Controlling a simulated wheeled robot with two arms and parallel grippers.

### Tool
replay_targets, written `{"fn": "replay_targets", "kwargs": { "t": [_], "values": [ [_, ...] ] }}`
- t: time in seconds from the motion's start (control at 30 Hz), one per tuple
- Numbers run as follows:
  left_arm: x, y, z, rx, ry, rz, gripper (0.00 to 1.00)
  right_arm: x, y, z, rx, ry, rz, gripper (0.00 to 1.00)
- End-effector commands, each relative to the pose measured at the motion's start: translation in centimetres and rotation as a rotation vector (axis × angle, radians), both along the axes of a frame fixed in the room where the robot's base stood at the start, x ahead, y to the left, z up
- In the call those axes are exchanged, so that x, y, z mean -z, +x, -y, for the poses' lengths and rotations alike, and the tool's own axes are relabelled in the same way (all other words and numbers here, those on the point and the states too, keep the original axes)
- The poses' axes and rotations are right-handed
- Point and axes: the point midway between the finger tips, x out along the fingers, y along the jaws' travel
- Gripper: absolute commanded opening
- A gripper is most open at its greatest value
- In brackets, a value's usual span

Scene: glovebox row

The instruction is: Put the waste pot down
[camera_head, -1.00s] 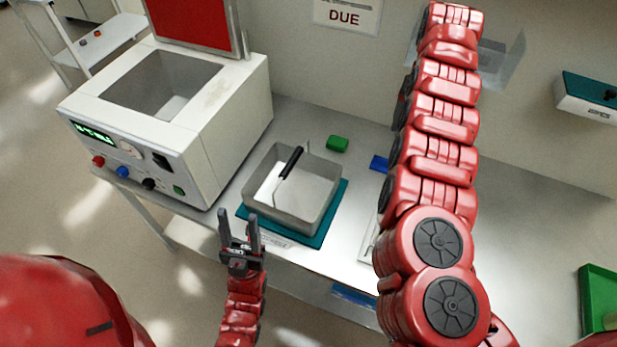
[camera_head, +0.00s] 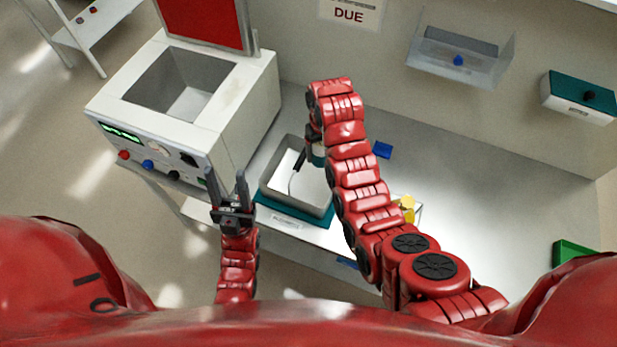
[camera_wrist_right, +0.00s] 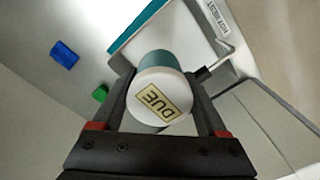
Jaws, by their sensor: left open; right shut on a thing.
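The waste pot (camera_wrist_right: 162,97) has a white lid with a yellow label reading DUE and a teal body. My right gripper (camera_wrist_right: 165,75) is shut on it, one finger on each side, in the right wrist view. In the head view, a teal part of the pot (camera_head: 317,155) shows below my right wrist, by the far right corner of a grey metal tray (camera_head: 268,188). I cannot tell whether the pot touches anything below. My left gripper (camera_head: 225,173) is open and empty, in front of the bench, left of the tray.
A white heater-like box (camera_head: 215,130) stands left. A blue block (camera_head: 382,149) and a green block (camera_wrist_right: 100,93) lie on the bench. Yellow items (camera_head: 406,206) sit right of my arm.

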Motion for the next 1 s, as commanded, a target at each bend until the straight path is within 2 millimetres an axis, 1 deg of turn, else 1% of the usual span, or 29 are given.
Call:
{"fn": "replay_targets", "kwargs": {
  "t": [0.03, 0.17, 0.3, 0.47, 0.5, 0.6, 0.63, 0.73, 1.0],
  "values": [
    [1.0, 0.0, 0.0, 0.000, 0.000, 0.000, 0.50, 1.1, -0.1, 0.0, 0.000, -0.001, 0.000, 0.11],
    [3.6, 0.0, 0.0, 0.000, 0.000, 0.000, 0.50, 3.7, 0.0, 0.0, 0.000, -0.003, 0.000, 0.11],
    [6.9, 0.0, 0.0, 0.000, 0.000, -0.001, 0.50, 7.1, 0.0, 0.1, 0.001, -0.003, 0.000, 0.11],
    [10.1, 0.0, 0.0, 0.000, 0.000, -0.001, 0.50, 10.2, 0.0, 0.0, 0.000, -0.002, 0.001, 0.11],
    [9.0, 0.0, 0.0, 0.000, 0.000, -0.001, 0.50, 10.2, 0.0, 0.0, 0.000, -0.003, -0.003, 0.11],
    [8.6, 0.0, 0.0, 0.000, 0.000, 0.000, 0.50, 12.3, -0.2, 0.1, 0.000, -0.004, -0.006, 0.11],
    [8.1, 0.0, 0.0, 0.000, 0.000, 0.000, 0.50, 12.4, -0.1, 0.1, 0.000, -0.004, -0.007, 0.11],
    [7.7, 0.0, 0.0, 0.000, 0.000, 0.000, 0.50, 13.7, -0.1, 0.0, 0.000, -0.003, -0.005, 0.11],
    [7.1, 0.0, 0.0, 0.000, 0.000, 0.000, 0.50, 15.6, 0.0, 0.0, 0.000, -0.003, -0.005, 0.11]
  ]
}}
